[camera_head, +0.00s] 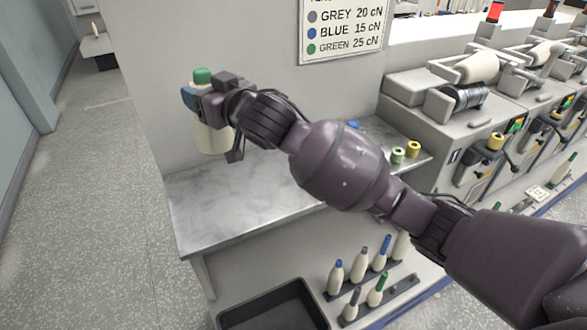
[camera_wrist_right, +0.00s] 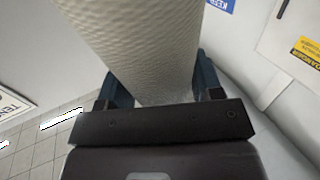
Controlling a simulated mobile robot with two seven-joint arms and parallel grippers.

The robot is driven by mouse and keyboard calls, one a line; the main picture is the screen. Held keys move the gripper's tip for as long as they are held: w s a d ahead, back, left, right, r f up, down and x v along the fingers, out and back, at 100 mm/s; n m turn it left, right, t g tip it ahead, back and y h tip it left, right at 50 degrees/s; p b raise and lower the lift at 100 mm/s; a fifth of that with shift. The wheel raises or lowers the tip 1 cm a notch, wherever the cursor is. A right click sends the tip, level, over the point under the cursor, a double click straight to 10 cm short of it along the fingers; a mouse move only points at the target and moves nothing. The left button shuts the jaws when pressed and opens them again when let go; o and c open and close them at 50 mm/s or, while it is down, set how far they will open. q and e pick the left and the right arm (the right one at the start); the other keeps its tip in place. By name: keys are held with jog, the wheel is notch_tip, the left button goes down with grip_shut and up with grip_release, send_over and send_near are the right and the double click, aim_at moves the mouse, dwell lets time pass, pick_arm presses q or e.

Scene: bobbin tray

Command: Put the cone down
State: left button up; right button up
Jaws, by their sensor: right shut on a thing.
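A cream yarn cone (camera_head: 212,139) with a green top hangs upright in my right gripper (camera_head: 197,102), near the far left corner of the grey marble worktop (camera_head: 215,213). Its base shows against the panel just beyond the worktop's back edge; I cannot tell its height above the surface. In the right wrist view the cone (camera_wrist_right: 140,42) fills the space between the two blue fingers of the shut gripper (camera_wrist_right: 160,85). My right arm hides the middle of the worktop. My left gripper is not in view.
Small green (camera_head: 398,155) and yellow (camera_head: 414,149) spools and a blue item (camera_head: 353,125) sit at the worktop's right end. Below stand a rack of several bobbins (camera_head: 350,311) and a black bin (camera_head: 272,311). A tension sign (camera_head: 342,30) hangs behind. The worktop's front left is clear.

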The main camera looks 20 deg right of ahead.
notch_tip(320, 180, down, 20)
jog(key=b, duration=0.3)
jog(key=shift+b, duration=0.3)
jog(key=shift+a, duration=0.1)
jog(key=o, duration=1.3)
jog(key=shift+c, duration=0.2)
jog(key=p+v, duration=0.1)
jog(key=v, duration=1.1)
